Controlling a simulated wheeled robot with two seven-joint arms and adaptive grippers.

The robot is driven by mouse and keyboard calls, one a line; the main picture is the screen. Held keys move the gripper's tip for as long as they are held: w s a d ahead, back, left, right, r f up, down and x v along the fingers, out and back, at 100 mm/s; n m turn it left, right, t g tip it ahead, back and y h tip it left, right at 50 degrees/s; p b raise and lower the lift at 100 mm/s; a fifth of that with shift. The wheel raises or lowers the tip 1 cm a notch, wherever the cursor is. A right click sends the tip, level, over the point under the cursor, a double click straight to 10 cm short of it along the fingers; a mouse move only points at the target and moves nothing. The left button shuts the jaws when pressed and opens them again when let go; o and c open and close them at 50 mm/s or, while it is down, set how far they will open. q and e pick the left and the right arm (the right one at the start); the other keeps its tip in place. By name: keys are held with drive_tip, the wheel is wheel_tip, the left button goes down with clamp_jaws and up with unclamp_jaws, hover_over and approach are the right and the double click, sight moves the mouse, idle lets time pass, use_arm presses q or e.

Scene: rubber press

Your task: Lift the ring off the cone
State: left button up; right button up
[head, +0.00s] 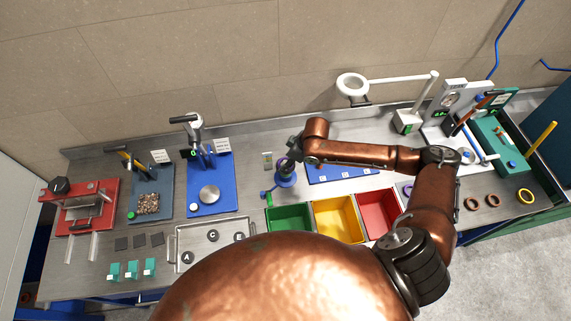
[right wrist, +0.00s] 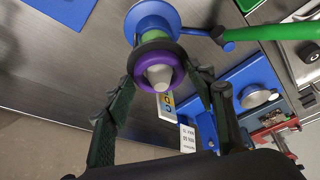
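The cone (right wrist: 159,76) has a pale tip and stands on a round blue base (right wrist: 151,14) with a green part below. A purple ring (right wrist: 176,58) sits around the cone near its tip, with a darker band behind it. In the head view the blue base (head: 285,181) is at mid-table, and my right gripper (head: 291,160) is over it, hiding most of the cone. In the right wrist view my right gripper (right wrist: 163,77) has its fingers spread on both sides of the ring, with gaps visible. My left gripper is not in view.
Green (head: 289,218), yellow (head: 340,218) and red (head: 380,214) bins stand in front of the cone. A green handle (right wrist: 280,32) with a blue joint extends beside the base. A blue board (head: 345,172) lies to the right. A blue stand (head: 211,190) is left.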

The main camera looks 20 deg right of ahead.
drive_tip(key=c, duration=0.7)
drive_tip(key=shift+r, duration=0.5)
wheel_tip(320, 180, up, 2)
drive_tip(key=shift+w+r, duration=0.1)
drive_tip(key=s+r+p, duration=0.1)
drive_tip(key=s+r, duration=0.2)
drive_tip(key=s, duration=0.1)
drive_tip(key=s+r+p, duration=0.1)
drive_tip(key=s+r, duration=0.2)
drive_tip(key=s, duration=0.2)
drive_tip(key=s+d+r+p, duration=0.1)
drive_tip(key=s+r, duration=0.3)
drive_tip(key=s, duration=0.1)
